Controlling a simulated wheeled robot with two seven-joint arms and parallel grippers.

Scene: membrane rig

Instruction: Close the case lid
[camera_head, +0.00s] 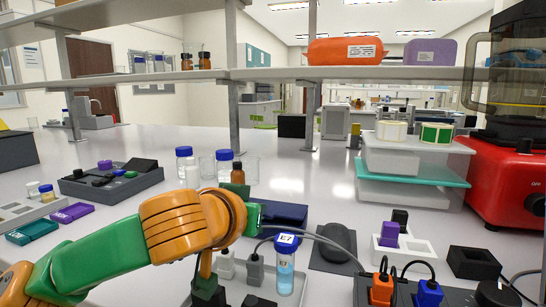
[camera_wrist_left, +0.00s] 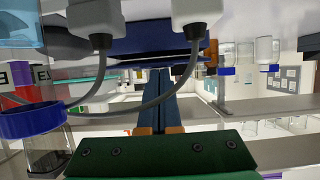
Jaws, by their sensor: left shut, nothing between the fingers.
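The dark blue case (camera_head: 288,214) lies on the bench behind the labelled vial, partly hidden by my left wrist. In the left wrist view the case (camera_wrist_left: 140,47) spans the top middle as dark blue slabs with a thin gap between them. I cannot tell how far its lid stands open. My left gripper (camera_wrist_left: 160,72) is shut and empty, its fingertips close to the case's edge; contact is unclear. My right gripper is not in view.
A blue-capped vial (camera_head: 285,265) and two grey cabled probes (camera_head: 254,272) stand close to the gripper. The vial's cap (camera_wrist_left: 32,120) and cables also show in the left wrist view. Bottles (camera_head: 185,165) stand behind the wrist. A black mouse (camera_head: 336,240) sits right of the case.

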